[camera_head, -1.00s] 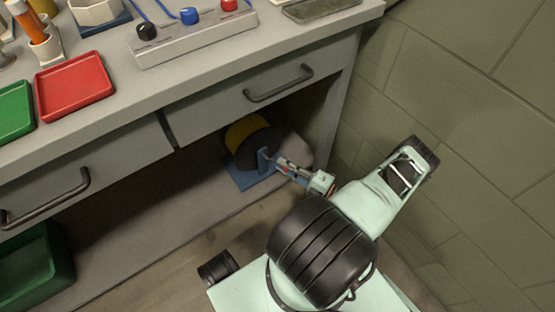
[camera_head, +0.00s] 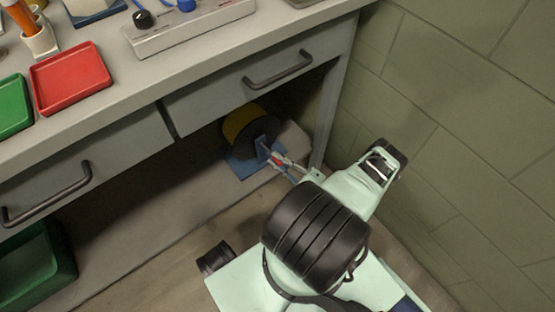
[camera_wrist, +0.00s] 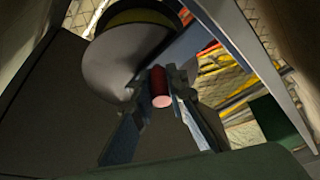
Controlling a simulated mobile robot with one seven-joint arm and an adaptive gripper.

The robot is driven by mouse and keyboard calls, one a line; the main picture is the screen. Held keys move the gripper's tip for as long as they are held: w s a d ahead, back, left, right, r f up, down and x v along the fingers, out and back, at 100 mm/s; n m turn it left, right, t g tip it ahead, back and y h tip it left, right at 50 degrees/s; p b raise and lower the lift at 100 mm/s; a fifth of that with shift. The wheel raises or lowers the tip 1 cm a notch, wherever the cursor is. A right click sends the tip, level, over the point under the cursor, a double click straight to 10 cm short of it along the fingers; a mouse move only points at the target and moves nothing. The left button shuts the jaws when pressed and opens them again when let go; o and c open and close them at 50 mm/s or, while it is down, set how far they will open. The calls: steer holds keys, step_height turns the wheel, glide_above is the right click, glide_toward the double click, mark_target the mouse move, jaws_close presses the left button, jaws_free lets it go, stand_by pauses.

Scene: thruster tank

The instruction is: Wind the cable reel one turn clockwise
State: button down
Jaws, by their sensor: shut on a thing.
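The cable reel (camera_head: 239,120), with yellow cable and a dark round flange, stands on a blue base (camera_head: 243,171) under the bench. In the wrist view its grey flange (camera_wrist: 122,60) faces me, with a dark yellow-green band above. My gripper (camera_head: 277,158) is in front of the reel, on its right side. In the wrist view my gripper (camera_wrist: 160,87) is shut on a red cylindrical handle (camera_wrist: 160,85) with a pinkish end. The handle's far end and its joint to the reel are hidden.
The bench drawers with dark handles (camera_head: 278,69) are above the reel. A bench leg (camera_head: 334,110) and a block wall (camera_head: 440,130) are close on the right. A green bin (camera_head: 40,265) stands at the lower left. A pale object (camera_head: 292,138) sits beside the reel.

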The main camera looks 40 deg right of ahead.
steer(key=c, duration=1.9)
jaws_free()
steer(key=shift+r, duration=0.1)
step_height(320, 180, up, 10)
